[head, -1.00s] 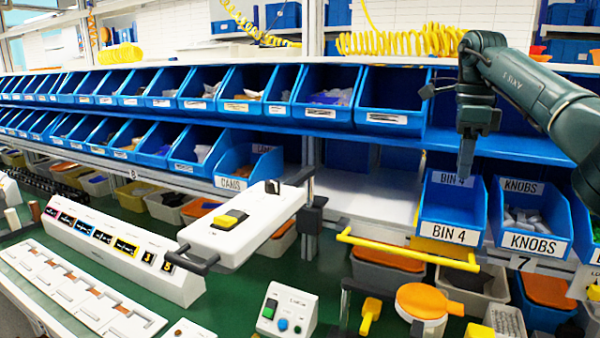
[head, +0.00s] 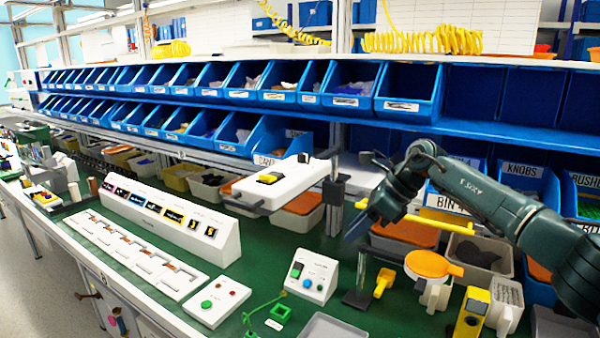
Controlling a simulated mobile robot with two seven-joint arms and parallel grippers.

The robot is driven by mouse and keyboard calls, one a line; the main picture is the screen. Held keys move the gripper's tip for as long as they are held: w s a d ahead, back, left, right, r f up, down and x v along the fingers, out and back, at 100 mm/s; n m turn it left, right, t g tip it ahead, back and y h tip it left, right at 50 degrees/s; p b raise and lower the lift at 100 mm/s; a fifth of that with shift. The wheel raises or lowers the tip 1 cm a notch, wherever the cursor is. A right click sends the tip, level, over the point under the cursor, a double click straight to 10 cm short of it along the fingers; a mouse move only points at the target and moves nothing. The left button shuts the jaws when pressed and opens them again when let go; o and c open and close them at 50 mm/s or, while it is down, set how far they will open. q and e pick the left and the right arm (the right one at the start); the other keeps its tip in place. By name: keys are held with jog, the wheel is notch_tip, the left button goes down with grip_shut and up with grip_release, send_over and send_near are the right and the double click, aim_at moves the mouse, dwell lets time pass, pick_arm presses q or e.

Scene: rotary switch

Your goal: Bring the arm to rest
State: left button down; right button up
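My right arm (head: 490,205) is dark green and comes in from the right edge, reaching left over the bench. Its gripper (head: 357,230) points down and to the left, above the green bench top near a black upright post. I see the fingers edge-on, so their gap is not clear, and no held object shows. The white fixture box (head: 285,183) with a yellow switch (head: 268,178) stands left of the gripper, apart from it. My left gripper is not in view.
Blue bins fill the rack behind; the Bin 4 bin (head: 445,200) is partly hidden by my arm. A yellow bar (head: 440,219) runs behind the gripper. An orange-topped stand (head: 433,264), a yellow handle (head: 383,282) and a button box (head: 313,276) stand near it on the bench.

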jog(key=s+a+f+m+t+y, duration=0.1)
jog(key=s+a+m+t+y, duration=0.4)
jog(key=a, duration=0.4)
jog(key=s+a+m+t+y, duration=0.2)
jog(key=a+m+t+y, duration=0.1)
jog(key=a+m+y, duration=0.4)
jog(key=s+d+f+m+t+h, duration=0.35)
jog(key=d+f+m+h, duration=0.4)
jog(key=m, duration=0.65)
jog(key=s+d+f+m+t+h, duration=0.2)
jog(key=s+d+f+m+h, duration=0.2)
jog(key=d+f+m+h, duration=0.65)
jog(key=s+d+f+m+g, duration=0.2)
jog(key=s+m+g, duration=0.2)
jog(key=s, duration=0.5)
jog(key=s+d+f+m+g, duration=0.2)
jog(key=s+d+m+g, duration=0.15)
jog(key=s, duration=0.55)
jog(key=s+d+f+m+g, duration=0.15)
jog(key=s+m+g, duration=0.25)
jog(key=s, duration=0.5)
jog(key=w+a+f+t+y, duration=0.1)
jog(key=w+a+f+t, duration=0.1)
jog(key=f, duration=0.3)
jog(key=w+a+f+t, duration=0.3)
jog(key=w+f+t, duration=0.1)
jog(key=f, duration=0.2)
jog(key=shift+a+n+y, duration=0.25)
jog(key=shift+n+y, duration=0.15)
